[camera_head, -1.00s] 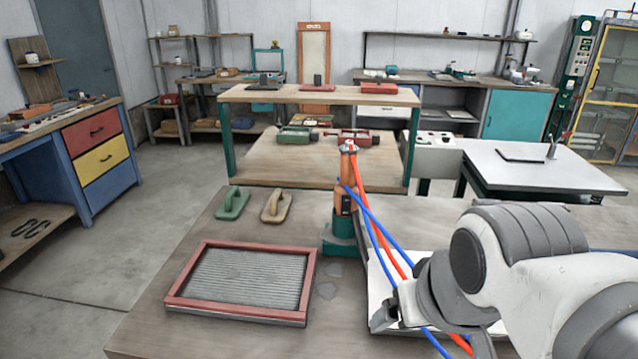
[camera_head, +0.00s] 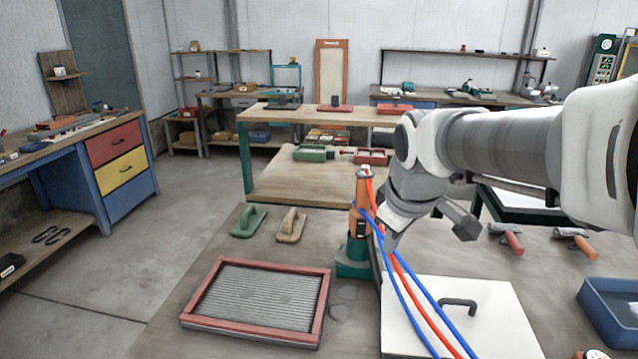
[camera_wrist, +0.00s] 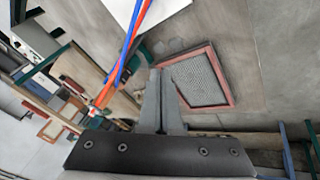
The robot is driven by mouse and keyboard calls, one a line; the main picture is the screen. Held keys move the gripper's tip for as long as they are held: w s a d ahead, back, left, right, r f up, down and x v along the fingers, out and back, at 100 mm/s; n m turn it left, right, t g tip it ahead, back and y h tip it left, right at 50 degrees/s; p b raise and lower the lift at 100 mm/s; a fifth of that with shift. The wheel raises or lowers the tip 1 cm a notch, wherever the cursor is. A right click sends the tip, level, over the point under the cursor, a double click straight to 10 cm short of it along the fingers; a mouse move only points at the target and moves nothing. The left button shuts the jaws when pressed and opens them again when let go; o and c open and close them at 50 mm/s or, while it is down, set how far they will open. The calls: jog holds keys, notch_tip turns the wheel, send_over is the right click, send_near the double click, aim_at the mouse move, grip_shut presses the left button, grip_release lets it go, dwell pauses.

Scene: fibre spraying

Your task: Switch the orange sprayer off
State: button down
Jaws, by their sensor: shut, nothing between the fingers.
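The orange sprayer (camera_head: 364,192) stands upright in a teal base (camera_head: 354,262) on the near workbench, with red and blue hoses running from its top. A small dark part (camera_head: 361,228) sits on its side; its switch position is too small to tell.
A red-framed tray (camera_head: 262,263) lies at the front left. Green (camera_head: 249,220) and tan (camera_head: 291,225) hand floats lie behind it. A white board (camera_head: 465,325) with a dark handle (camera_head: 458,304) lies front right, near a blue bin (camera_head: 612,310) and two orange-handled tools (camera_head: 513,242).

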aim_at(361, 229)
jog(key=w+a+f+n+p, duration=0.1)
jog(key=w+f+n, duration=0.1)
jog(key=w, duration=0.6)
jog(key=w+a+f+n+p, duration=0.1)
jog(key=w+f+n, duration=0.1)
jog(key=w+n, duration=0.3)
jog(key=w, duration=0.2)
jog(key=shift+w+a+n+h, duration=0.3)
jog(key=shift+w+h, duration=0.05)
jog(key=shift+h, duration=0.05)
jog(key=shift+f, duration=0.1)
jog(key=w+d+f+p, duration=0.1)
jog(key=w+f, duration=0.7)
jog(key=shift+d+f, duration=0.15)
jog(key=shift+d, duration=0.15)
jog(key=shift+p, duration=0.4)
